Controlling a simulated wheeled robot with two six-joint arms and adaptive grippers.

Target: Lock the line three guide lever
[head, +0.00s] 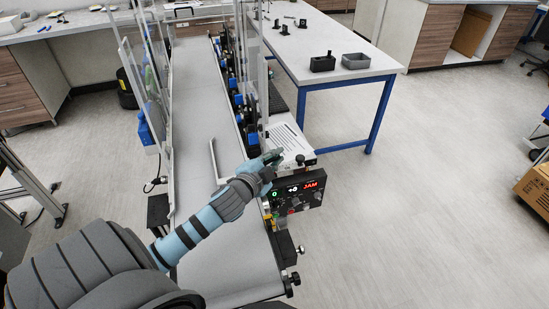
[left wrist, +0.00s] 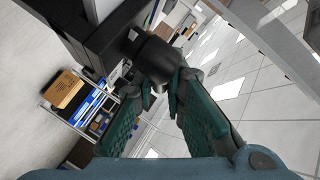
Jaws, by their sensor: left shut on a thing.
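My left gripper (head: 272,157) reaches over the side of the belt conveyor (head: 210,110), beside a control box (head: 298,191) with a red JAM display. In the left wrist view its green fingers (left wrist: 160,88) are shut on a dark rounded knob (left wrist: 155,58), which sits at the fingertips. This knob may be the guide lever; its mount is partly hidden. In the head view the gripper itself hides what it holds. A separate black knob (head: 300,160) shows just right of the fingers. My right gripper is not in view.
A printed sheet (head: 287,139) lies behind the gripper. Clear guard panels (head: 150,75) line the belt's left side.

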